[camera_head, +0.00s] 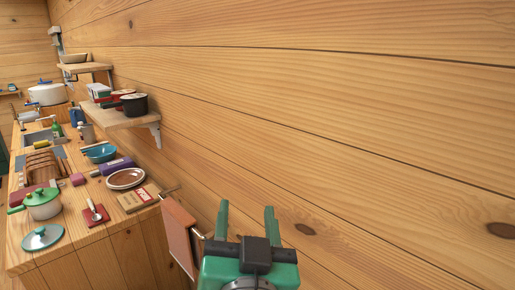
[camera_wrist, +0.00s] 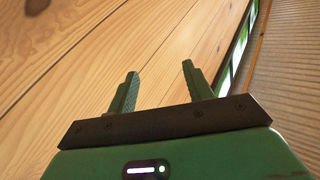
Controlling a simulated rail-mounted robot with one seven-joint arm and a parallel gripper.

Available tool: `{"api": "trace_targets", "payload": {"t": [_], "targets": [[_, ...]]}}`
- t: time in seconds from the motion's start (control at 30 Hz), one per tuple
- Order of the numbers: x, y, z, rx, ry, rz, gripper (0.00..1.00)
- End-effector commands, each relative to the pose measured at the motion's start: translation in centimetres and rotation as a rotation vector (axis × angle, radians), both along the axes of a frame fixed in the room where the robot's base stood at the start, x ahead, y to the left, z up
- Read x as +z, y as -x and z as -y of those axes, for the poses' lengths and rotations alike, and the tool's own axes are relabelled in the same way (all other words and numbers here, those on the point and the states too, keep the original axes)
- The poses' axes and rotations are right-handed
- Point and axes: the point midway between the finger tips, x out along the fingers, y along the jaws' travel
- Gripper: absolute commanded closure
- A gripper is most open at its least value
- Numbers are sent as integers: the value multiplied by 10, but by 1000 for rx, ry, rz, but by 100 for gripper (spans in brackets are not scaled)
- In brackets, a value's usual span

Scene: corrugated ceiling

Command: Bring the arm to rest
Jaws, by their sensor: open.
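My gripper (camera_head: 246,220) is green with a dark crossbar and shows at the bottom centre of the head view. Its two fingers stand apart with nothing between them. The wooden plank wall is behind it. In the wrist view my gripper (camera_wrist: 158,82) is also open and empty, with wooden planks filling most of the background. A corrugated surface (camera_wrist: 290,70) shows at the right edge of the wrist view. My gripper is to the right of the counter's end and apart from the things on it.
Wall shelves (camera_head: 125,120) hang above.

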Motion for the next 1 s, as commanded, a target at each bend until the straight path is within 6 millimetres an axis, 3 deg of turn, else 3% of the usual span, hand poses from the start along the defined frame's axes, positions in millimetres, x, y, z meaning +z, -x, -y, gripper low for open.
{"api": "trace_targets", "payload": {"t": [0.1, 0.23, 0.3, 0.5, 0.6, 0.77, 1.0], "targets": [[60, 70, 11, -72, 118, 235, 49], [113, 150, 17, -157, 226, 460, 49], [168, 140, 16, -146, 216, 439, 49], [260, 139, 14, -136, 203, 434, 49], [297, 139, 14, -133, 199, 432, 49], [323, 138, 14, -128, 194, 429, 49], [320, 138, 14, -128, 193, 429, 49]]}}
